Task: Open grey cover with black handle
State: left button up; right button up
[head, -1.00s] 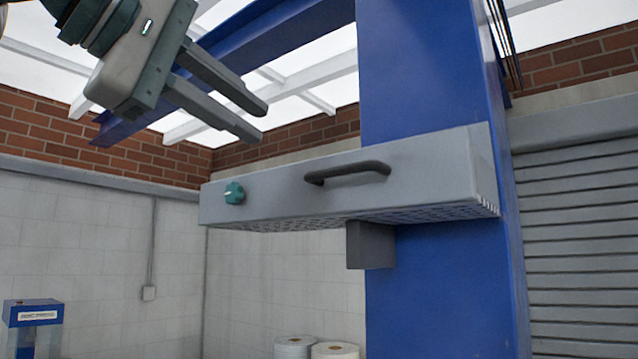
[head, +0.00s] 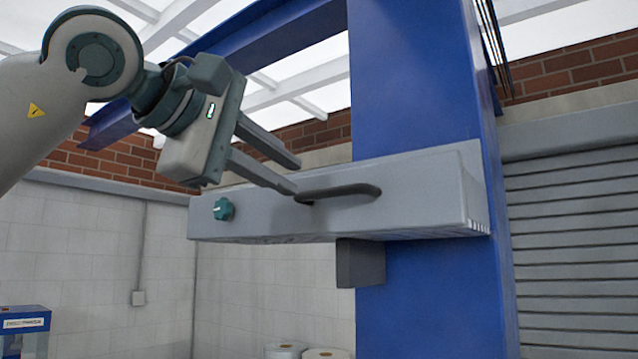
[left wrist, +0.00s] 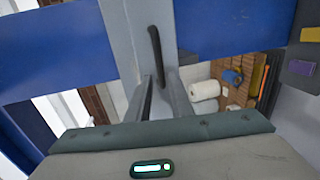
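The grey cover (head: 420,210) is a long box front across a blue column, with a black handle (head: 350,191) on its face and a teal knob (head: 223,209) at its left. My left gripper (head: 296,177) is at the left end of the handle, fingers apart and nothing clamped. In the left wrist view the handle (left wrist: 154,45) runs from the cover (left wrist: 130,40) down to the gap between the left gripper's fingertips (left wrist: 160,77). Whether a finger touches it I cannot tell. My right gripper is not in view.
The blue column (head: 420,80) stands behind the cover, with a dark grey block (head: 360,264) below it. A slatted shutter (head: 570,250) is at right. White rolls (head: 325,354) and a blue machine (head: 25,325) are low down. The space left of the cover is open.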

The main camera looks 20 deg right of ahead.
aim_at(316, 192)
pick_arm(q)
jog(key=p+x, duration=0.3)
jog(key=x, duration=0.5)
jog(key=shift+d+r, duration=0.1)
jog(key=shift+w+d, duration=0.25)
jog(key=shift+d, duration=0.05)
grip_shut()
